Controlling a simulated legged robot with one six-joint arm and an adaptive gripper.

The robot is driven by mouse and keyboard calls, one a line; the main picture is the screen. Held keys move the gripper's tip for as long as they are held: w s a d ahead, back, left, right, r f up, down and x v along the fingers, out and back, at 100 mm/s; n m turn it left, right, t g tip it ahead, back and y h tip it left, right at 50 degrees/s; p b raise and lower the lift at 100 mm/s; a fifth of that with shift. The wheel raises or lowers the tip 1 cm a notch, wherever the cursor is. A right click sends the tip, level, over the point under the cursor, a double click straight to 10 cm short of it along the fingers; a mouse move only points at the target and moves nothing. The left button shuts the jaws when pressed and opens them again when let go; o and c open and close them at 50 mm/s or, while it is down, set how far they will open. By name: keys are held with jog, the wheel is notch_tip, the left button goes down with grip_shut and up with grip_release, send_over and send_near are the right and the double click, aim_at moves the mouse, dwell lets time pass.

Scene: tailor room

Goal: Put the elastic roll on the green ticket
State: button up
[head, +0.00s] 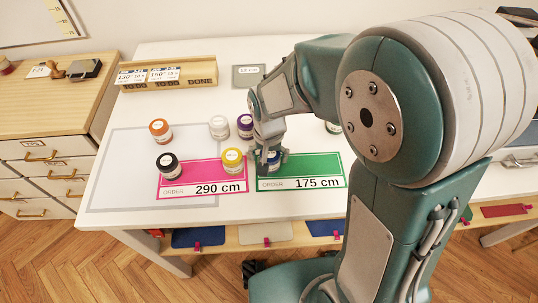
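The green ticket (310,172), printed "175 cm", lies on the front right of the white table. My gripper (269,160) points down over its left end. A roll with dark blue (273,156) shows between and behind the fingers, at or just above the ticket. The fingers hide most of it, so I cannot tell whether they grip it or whether it touches the ticket. Other rolls are white (219,127), purple (245,126), orange (160,131), black (168,165) and yellow (232,161). I cannot tell by looks which one is elastic.
The pink ticket (190,177), printed "290 cm", lies left of the green one, with the black and yellow rolls on it. A wooden card holder (190,75) and a grey card (248,76) are at the back. My arm partly hides another roll (333,128).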

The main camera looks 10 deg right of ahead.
aim_at(270, 153)
jog(key=shift+d, duration=0.1)
jog(key=shift+r, duration=0.3)
notch_tip(270, 153, up, 12)
jog(key=s+d+r+n+t, duration=0.1)
jog(key=s+d+r+t, duration=0.1)
jog(key=s+d, duration=0.3)
jog(key=s+d+r+n+t, duration=0.1)
jog(key=s+d+r+t, duration=0.2)
jog(key=s, duration=0.4)
jog(key=d+r, duration=0.1)
jog(key=d, duration=0.1)
jog(key=shift+s+d+t, duration=0.3)
jog(key=shift+s+d, duration=0.05)
jog(key=shift+s, duration=0.05)
